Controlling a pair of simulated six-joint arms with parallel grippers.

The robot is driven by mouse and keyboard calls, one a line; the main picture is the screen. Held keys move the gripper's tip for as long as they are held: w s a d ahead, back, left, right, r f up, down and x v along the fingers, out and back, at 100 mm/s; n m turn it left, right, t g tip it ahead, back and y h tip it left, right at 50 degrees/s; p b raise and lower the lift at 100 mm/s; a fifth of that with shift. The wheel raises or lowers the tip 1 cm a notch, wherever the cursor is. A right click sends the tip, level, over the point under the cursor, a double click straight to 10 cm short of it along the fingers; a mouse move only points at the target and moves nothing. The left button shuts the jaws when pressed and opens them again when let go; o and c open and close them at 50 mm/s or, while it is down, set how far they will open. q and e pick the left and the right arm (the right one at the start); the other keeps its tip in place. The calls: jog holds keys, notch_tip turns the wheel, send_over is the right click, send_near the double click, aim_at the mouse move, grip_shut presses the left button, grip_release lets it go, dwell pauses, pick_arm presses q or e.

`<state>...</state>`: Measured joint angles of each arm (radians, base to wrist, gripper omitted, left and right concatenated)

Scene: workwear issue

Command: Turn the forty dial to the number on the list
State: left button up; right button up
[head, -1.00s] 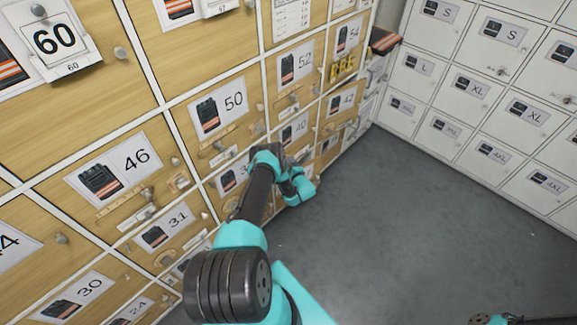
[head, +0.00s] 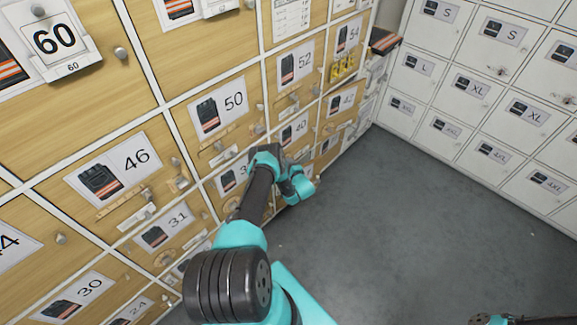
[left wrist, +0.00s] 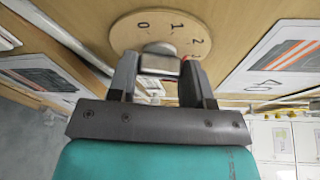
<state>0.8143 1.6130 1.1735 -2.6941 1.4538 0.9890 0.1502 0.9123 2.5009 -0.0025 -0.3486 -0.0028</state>
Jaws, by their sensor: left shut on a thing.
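In the left wrist view, a round wooden dial (left wrist: 128,36) shows the numerals 0, 1 and 2 along its visible edge. Its lower part is hidden by my gripper. My left gripper (left wrist: 160,72) is shut on the grey knob (left wrist: 158,63) at the dial's middle. In the head view, the door label reading 40 (head: 293,130) is just beyond my left arm. The dial and my fingertips are hidden behind that arm. A printed sheet (head: 291,17) hangs at the top of the cabinet, its rows too small to read. My right gripper's fingertips are out of view.
Wooden cabinet doors with numbered jacket labels, such as 50 (head: 218,109) and 46 (head: 112,169), have small knobs and fittings that stick out. White lockers (head: 480,88) stand at right. The grey floor (head: 400,235) between is clear.

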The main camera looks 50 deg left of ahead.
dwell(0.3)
pick_arm(q)
jog(key=shift+w+r+m+g+h, duration=0.1)
jog(key=shift+m+g+h, duration=0.45)
jog(key=shift+m, duration=0.9)
jog(key=shift+w+m+g+h, duration=0.1)
jog(key=shift+m+g+h, duration=0.15)
jog(key=shift+m+g, duration=0.9)
jog(key=shift+m, duration=0.4)
jog(key=shift+t, duration=0.3)
jog(key=o, duration=0.9)
jog(key=shift+d, duration=0.15)
jog(key=v, duration=1.7)
jog(key=shift+r, duration=0.1)
